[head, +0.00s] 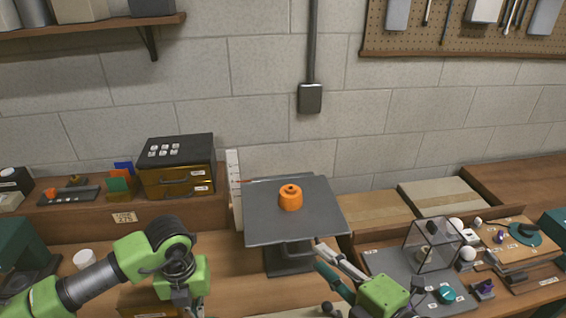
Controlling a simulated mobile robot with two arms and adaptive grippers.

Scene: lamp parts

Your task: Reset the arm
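An orange round part (290,198) with a dark hole in its top sits upright on the square grey plate of a raised stand (262,231). My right gripper (318,253) reaches in from the bottom right. Its two fingers are spread, with nothing visible between them, near the stand's front right side and apart from the orange part. My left arm comes in from the left. My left gripper (184,298) points down at the bottom edge, and its fingertips are cut off or hidden.
A grey mat (385,262) at the right holds a clear box frame (432,245) and several small parts. A wooden board (515,240) lies further right. A dark drawer box (177,165) stands at the back left. A white upright scale (235,190) stands beside the stand.

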